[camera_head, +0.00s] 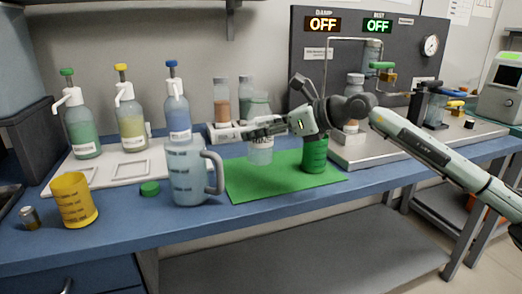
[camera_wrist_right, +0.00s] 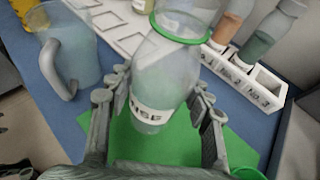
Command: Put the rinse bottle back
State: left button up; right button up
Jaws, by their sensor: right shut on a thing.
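The rinse bottle (camera_head: 261,150) is pale and clear, with a white label; it stands about upright over the back part of the green mat (camera_head: 250,183). My right gripper (camera_head: 256,131) reaches in from the right and is shut on it. In the right wrist view the rinse bottle (camera_wrist_right: 160,75) sits between both fingers of the gripper (camera_wrist_right: 160,88), its label partly legible. A clear round piece with a green rim (camera_wrist_right: 181,36) overlaps its top; I cannot tell whether it is part of it. Whether its base touches the mat is unclear. My left gripper is out of view.
A clear jug (camera_head: 187,175) stands just left of the mat. A green jar (camera_head: 314,155) is on its right part. Three pump bottles (camera_head: 131,120) stand on a white tray (camera_head: 100,178) at left. A vial rack (camera_head: 226,135) is behind. A yellow beaker (camera_head: 75,202) is front left.

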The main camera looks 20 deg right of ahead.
aim_at(272, 146)
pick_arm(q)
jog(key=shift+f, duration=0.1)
pick_arm(e)
jog(key=shift+f, duration=2.15)
jog(key=shift+f, duration=0.2)
jog(key=o, duration=1.2)
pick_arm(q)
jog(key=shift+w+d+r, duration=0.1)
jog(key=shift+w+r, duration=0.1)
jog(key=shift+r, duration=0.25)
pick_arm(e)
jog(key=shift+o, duration=1.4)
jog(key=shift+r, duration=0.1)
jog(key=shift+d+r, duration=0.1)
jog(key=shift+r, duration=0.05)
jog(key=v, duration=0.3)
jog(key=shift+s+b, duration=0.1)
jog(key=shift+b, duration=0.2)
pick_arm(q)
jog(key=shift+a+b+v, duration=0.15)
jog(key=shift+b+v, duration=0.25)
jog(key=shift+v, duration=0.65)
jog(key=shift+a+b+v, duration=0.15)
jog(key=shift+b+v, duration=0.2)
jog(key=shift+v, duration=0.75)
pick_arm(e)
jog(key=v, duration=0.8)
jog(key=shift+s+d, duration=0.2)
jog(key=shift+s, duration=0.05)
